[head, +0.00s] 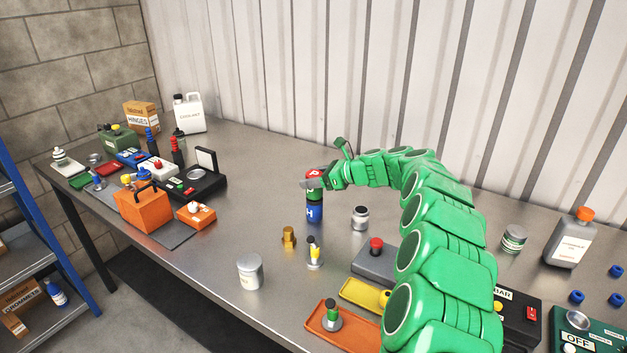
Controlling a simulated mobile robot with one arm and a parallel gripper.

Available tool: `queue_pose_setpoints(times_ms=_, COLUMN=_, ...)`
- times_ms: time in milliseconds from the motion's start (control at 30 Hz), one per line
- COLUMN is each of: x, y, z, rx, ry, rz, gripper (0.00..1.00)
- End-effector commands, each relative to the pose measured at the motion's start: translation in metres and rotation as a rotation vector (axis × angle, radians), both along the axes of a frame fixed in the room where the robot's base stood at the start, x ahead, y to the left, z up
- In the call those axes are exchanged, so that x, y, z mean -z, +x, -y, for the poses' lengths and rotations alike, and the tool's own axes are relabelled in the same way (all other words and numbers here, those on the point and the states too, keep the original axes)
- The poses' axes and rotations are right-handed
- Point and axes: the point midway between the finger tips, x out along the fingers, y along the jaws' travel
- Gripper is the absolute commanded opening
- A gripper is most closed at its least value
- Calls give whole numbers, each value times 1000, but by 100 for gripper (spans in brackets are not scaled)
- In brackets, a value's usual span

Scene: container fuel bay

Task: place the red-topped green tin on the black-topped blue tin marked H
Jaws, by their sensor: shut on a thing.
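The red-topped green tin (314,174) is upright in my gripper (314,183), whose fingers hide much of its side. The blue tin marked H (314,213) stands upright on the bench directly below it. The green tin lines up over the blue tin with no clear gap between them; whether they touch I cannot tell at this size. The blue tin's black top shows only as a thin dark band. My gripper is shut on the green tin and reaches in from the right.
On the metal bench (262,190), a brass fitting (288,237), a small grey-white jar (360,217) and a yellow-banded post (314,252) stand near the tins. A grey tin (250,272) is nearer the front edge. A grey box with a red button (376,262) lies front right.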

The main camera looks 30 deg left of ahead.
Motion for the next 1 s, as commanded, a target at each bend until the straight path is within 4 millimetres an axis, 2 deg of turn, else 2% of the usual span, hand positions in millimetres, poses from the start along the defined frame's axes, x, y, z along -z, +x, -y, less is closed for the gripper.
queue_pose_setpoints(times_ms=467, x=7, y=0, z=1, rx=1, ry=1, rz=0, gripper=22)
queue_pose_setpoints(times_ms=500, x=7, y=0, z=0, rx=0, ry=1, rz=0, gripper=62)
queue_pose_setpoints(times_ms=633, x=7, y=0, z=0, rx=0, ry=1, rz=0, gripper=82)
queue_pose_setpoints(times_ms=667, x=7, y=0, z=1, rx=0, ry=1, rz=0, gripper=84)
queue_pose_setpoints(times_ms=1000, x=5, y=0, z=0, rx=1, ry=1, rz=0, gripper=84)
